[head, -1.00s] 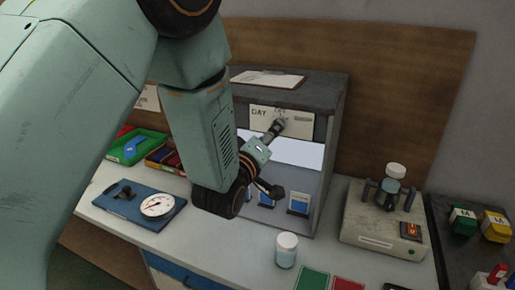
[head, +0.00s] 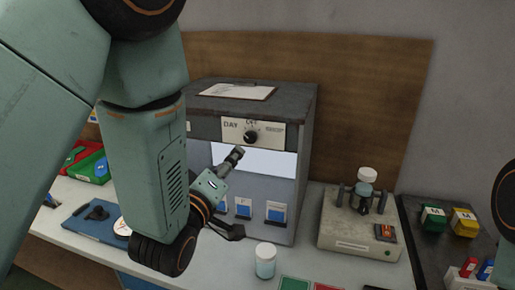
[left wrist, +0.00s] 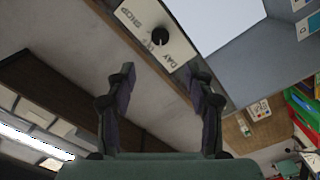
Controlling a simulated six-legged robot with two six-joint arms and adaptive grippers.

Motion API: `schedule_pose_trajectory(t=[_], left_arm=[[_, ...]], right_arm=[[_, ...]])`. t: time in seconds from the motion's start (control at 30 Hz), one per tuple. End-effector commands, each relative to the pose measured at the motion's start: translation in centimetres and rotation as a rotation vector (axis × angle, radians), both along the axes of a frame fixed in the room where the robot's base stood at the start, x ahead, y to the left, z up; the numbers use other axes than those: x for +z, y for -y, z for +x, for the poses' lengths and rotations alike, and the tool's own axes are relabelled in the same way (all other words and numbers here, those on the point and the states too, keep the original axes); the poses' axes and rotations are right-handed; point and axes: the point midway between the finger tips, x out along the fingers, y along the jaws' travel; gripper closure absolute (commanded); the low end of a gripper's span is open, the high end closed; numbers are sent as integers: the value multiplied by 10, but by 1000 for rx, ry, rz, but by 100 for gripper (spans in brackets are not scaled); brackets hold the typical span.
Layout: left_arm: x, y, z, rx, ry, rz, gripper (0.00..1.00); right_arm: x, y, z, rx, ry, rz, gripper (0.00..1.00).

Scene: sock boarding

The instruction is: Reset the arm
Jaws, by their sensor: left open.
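My left gripper (head: 236,193) is open and empty in front of the grey light cabinet (head: 305,150). Its fingers are spread, one pointing up toward the panel and one low to the right. The black knob (head: 251,137) sits on a cream panel (head: 271,132) with DAY and OFF lettering, just above the upper finger and apart from it. In the left wrist view, the open fingers (left wrist: 160,78) frame empty space, with the knob (left wrist: 160,36) beyond them. My right gripper is not shown.
A clipboard (head: 238,91) lies on the cabinet top. A lidded jar (head: 265,261) stands on the bench before it. A device holding a bottle (head: 357,230) is at the right, beside colored blocks (head: 463,222). Trays and a blue board (head: 85,220) are at the left.

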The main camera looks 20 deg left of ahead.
Motion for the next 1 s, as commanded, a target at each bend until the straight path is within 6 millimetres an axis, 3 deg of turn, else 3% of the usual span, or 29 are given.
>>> schedule_pose_trajectory(t=[0.17, 0.27, 0.4, 0.57, 0.8, 1.0], left_arm=[[-8, -1, 0, 2, -35, 94, 47], [-34, -3, -4, -9, -149, 268, 47], [-122, -12, -29, -77, -416, 517, 47], [-219, -18, -75, -201, -673, 677, 47], [-347, -24, -170, -425, -1017, 789, 47], [-435, -27, -264, -582, -1268, 763, 47]], right_arm=[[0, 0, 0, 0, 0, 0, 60], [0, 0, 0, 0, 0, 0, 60], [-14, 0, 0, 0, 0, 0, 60], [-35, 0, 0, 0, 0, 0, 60], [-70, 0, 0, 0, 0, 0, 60], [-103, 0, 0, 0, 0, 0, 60]])
